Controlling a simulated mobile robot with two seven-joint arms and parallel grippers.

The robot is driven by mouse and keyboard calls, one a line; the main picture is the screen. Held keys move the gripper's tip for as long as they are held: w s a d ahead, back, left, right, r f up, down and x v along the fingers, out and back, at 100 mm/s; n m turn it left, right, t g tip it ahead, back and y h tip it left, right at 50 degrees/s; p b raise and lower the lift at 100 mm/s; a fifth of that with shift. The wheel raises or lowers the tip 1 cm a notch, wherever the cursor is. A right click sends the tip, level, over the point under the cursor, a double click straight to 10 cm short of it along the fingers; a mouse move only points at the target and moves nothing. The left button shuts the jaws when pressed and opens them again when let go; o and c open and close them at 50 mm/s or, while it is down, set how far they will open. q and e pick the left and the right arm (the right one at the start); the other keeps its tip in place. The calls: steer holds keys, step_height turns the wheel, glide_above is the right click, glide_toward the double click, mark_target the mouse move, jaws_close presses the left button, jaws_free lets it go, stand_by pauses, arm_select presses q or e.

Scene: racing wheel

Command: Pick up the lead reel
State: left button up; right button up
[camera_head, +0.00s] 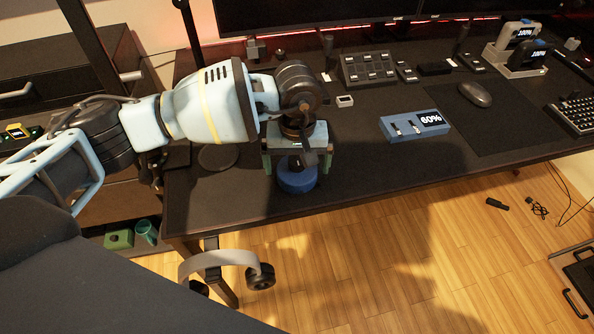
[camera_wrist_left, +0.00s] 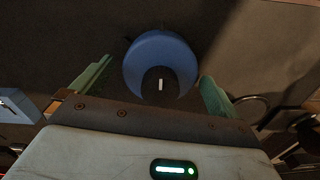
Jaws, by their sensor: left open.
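The lead reel appears to be the round blue reel (camera_head: 297,180) on the dark desk near its front left edge. It also shows in the left wrist view (camera_wrist_left: 152,50), with a dark hub and a small white mark. My left gripper (camera_head: 297,158) is open and points down just over the reel. In the left wrist view, its green fingers stand apart on either side of the reel, with gaps showing (camera_wrist_left: 155,82). The gripper hides part of the reel's top in the head view. My right gripper is not in view.
A blue box (camera_head: 414,126) reading 60% lies to the right on the desk (camera_head: 345,170). A mouse (camera_head: 475,94), a keyboard (camera_head: 573,118) and a button panel (camera_head: 367,68) are farther off. A thin stand (camera_head: 191,30) rises behind my left arm. Desk right of the reel is clear.

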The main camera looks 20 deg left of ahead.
arm_select(q)
steer(key=shift+c, duration=0.4)
steer(key=c, duration=1.2)
steer(key=shift+r, duration=0.1)
steer(key=shift+c, duration=0.2)
steer(key=shift+r, duration=0.5)
step_height(320, 180, up, 3)
steer(key=shift+f, duration=0.1)
steer(key=s+a, duration=0.2)
steer(key=s, duration=0.2)
steer(key=s+a, duration=0.2)
steer(key=s, duration=0.3)
steer(key=s+a+r+b, duration=0.1)
steer(key=s+a, duration=0.2)
steer(key=s, duration=0.2)
steer(key=shift+s+r, duration=0.1)
steer(key=shift+s, duration=0.15)
